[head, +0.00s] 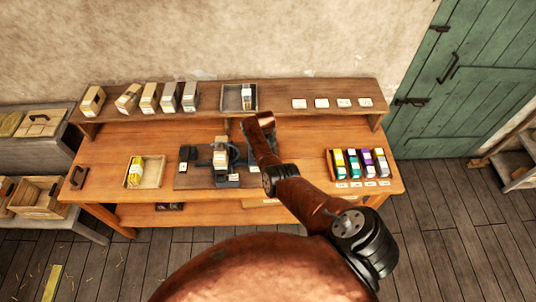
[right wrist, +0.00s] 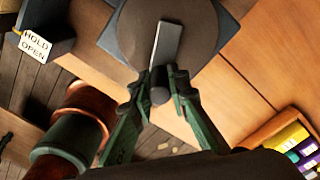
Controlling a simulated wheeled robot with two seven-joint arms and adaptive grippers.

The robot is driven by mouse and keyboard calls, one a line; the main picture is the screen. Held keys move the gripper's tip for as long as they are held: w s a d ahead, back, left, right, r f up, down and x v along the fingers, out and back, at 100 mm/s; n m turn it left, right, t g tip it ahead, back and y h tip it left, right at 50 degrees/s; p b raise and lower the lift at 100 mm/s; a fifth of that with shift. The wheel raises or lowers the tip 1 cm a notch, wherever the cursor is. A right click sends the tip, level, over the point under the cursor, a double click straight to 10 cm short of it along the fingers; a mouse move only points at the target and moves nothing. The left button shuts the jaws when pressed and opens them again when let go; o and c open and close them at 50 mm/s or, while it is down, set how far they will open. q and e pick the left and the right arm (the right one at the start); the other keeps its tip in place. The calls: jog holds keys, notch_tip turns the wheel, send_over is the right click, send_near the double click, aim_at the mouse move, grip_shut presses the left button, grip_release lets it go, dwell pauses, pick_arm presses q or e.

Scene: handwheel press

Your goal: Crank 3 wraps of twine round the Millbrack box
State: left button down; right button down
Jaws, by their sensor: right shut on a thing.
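In the right wrist view my right gripper's green fingers (right wrist: 158,88) are shut on the knob of a crank handle (right wrist: 160,96). A light grey crank arm (right wrist: 168,45) runs from it across a round dark grey wheel (right wrist: 135,45). In the head view my right arm reaches over the press (head: 228,180) in the middle of the table; its gripper is hidden by the arm. A pale box (head: 221,158) stands upright at the press, left of the arm. Its label is too small to read, and I cannot make out any twine on it. My left gripper is not in view.
Several boxes (head: 150,98) line the shelf's left half, with a grey tray (head: 230,98) mid-shelf. A tray with a yellow item (head: 136,172) is left. A rack of coloured spools (head: 367,163) is right. A "HOLD OPEN" tag (right wrist: 35,43) hangs near the wheel.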

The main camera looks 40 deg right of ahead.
jog(key=m, duration=0.1)
jog(key=a+m, duration=0.1)
jog(key=m, duration=0.1)
jog(key=shift+w+a+m+b, duration=0.25)
jog(key=shift+w+m+b, duration=0.05)
jog(key=shift+m+b, duration=0.1)
jog(key=shift+w+a+m, duration=0.15)
jog(key=shift+a+m, duration=0.05)
jog(key=shift+m, duration=0.5)
jog(key=shift+r, duration=0.1)
jog(key=c, duration=1.8)
grip_release()
jog(key=shift+c, duration=0.2)
notch_tip(320, 180, up, 12)
